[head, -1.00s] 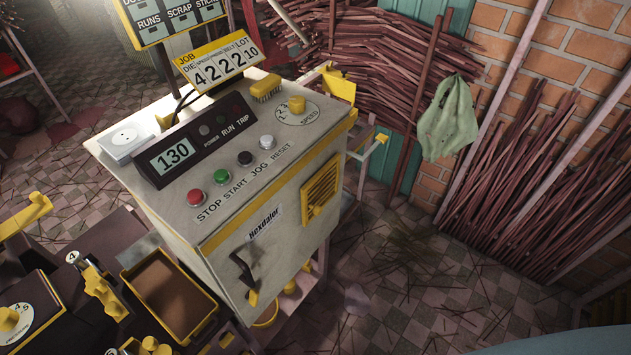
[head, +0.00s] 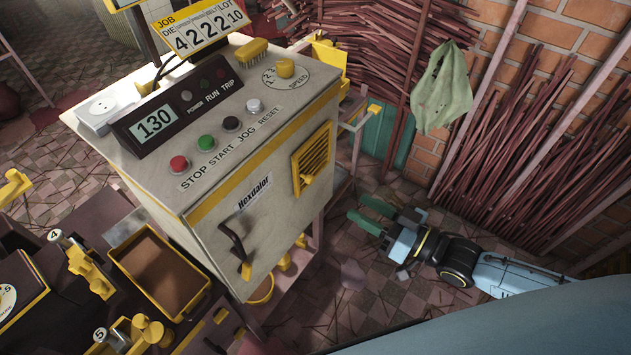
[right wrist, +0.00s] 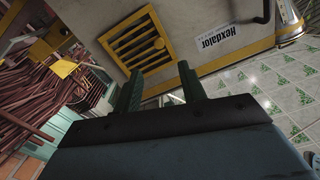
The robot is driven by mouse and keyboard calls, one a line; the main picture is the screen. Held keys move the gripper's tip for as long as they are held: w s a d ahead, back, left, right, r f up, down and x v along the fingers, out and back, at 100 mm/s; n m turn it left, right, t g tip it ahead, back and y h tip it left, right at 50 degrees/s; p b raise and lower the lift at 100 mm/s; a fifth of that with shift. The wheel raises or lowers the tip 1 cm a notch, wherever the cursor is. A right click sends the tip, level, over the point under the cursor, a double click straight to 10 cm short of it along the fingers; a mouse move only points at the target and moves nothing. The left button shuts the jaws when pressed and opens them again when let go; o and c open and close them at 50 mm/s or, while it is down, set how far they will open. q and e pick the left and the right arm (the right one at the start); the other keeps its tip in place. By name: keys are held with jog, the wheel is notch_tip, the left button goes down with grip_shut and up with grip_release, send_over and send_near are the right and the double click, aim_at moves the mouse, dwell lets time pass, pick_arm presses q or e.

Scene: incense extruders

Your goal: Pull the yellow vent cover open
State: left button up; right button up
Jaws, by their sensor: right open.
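My right gripper (head: 367,213) is open and empty, with two green fingers, to the right of the cover and lower in the head view. Its fingers (right wrist: 162,92) point toward the cabinet face and stand apart from the cover. My left gripper is not in view.
A dark handle (head: 236,250) sticks out of the cabinet front. A yellow bracket and rail (head: 362,118) stand right of the cabinet. Bundles of reddish sticks (head: 520,150) lean on the brick wall behind my right arm.

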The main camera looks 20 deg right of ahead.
aim_at(313, 181)
jog(key=b+x, duration=0.1)
jog(key=x, duration=1.1)
jog(key=shift+w+a, duration=0.2)
grip_shut()
